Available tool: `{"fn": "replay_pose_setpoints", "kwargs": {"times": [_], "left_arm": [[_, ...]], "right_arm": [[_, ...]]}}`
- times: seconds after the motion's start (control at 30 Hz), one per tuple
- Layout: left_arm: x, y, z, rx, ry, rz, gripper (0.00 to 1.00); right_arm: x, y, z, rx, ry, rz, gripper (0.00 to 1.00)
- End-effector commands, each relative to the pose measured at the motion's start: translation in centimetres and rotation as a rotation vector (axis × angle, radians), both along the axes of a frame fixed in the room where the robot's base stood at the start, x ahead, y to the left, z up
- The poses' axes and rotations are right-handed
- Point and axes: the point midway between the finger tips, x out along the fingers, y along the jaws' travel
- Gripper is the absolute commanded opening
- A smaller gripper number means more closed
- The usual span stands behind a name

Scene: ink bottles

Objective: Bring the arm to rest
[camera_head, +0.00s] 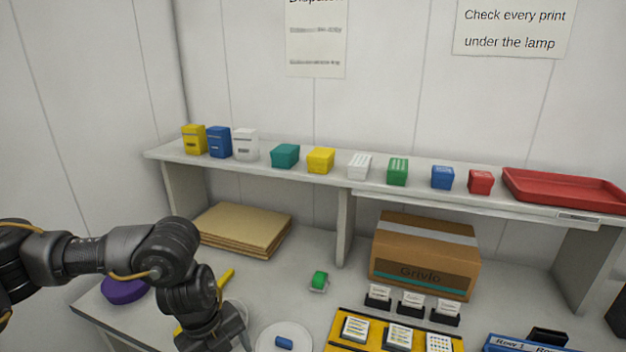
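My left arm reaches in from the left of the head view and bends down over the table. Its gripper (240,342) is at the bottom edge, low near a clear or pale round dish. The fingertips are mostly cut off by the frame, so I cannot see whether they are open or what is between them. My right arm and gripper are not in view.
A white round plate (268,340) with a small blue piece (284,342) lies just right of the gripper. A shelf (330,181) holding several boxes spans the back.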

Motion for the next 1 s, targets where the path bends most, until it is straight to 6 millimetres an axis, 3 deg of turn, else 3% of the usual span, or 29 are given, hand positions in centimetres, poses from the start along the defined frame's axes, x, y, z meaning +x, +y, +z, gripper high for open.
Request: {"fn": "replay_pose_setpoints", "kwargs": {"times": [0.2,0.37,0.5,0.63,0.73,0.83,0.93,1.0], "left_arm": [[-2.0,-6.6,-2.1,-0.191,-0.023,-0.072,0.76],[-4.2,-12.9,-2.7,-0.402,-0.05,-0.09,0.76],[-6.3,-19.2,-1.5,-0.667,-0.09,-0.016,0.76],[-6.7,-22.8,0.9,-0.899,-0.133,0.179,0.76],[-5.8,-23.0,2.2,-1.022,-0.158,0.396,0.76],[-4.4,-21.0,2.2,-1.081,-0.175,0.658,0.76],[-3.5,-17.2,0.4,-1.071,-0.177,0.949,0.76],[-3.5,-13.8,-1.9,-1.023,-0.168,1.162,0.76]], "right_arm": [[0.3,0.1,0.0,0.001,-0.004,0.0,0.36],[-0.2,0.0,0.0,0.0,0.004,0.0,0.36],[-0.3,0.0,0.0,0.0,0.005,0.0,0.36],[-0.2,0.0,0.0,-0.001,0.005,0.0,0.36],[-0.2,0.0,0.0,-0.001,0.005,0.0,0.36],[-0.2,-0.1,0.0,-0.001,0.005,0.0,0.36],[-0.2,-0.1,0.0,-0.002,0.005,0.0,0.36],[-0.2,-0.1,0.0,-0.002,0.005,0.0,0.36]]}}
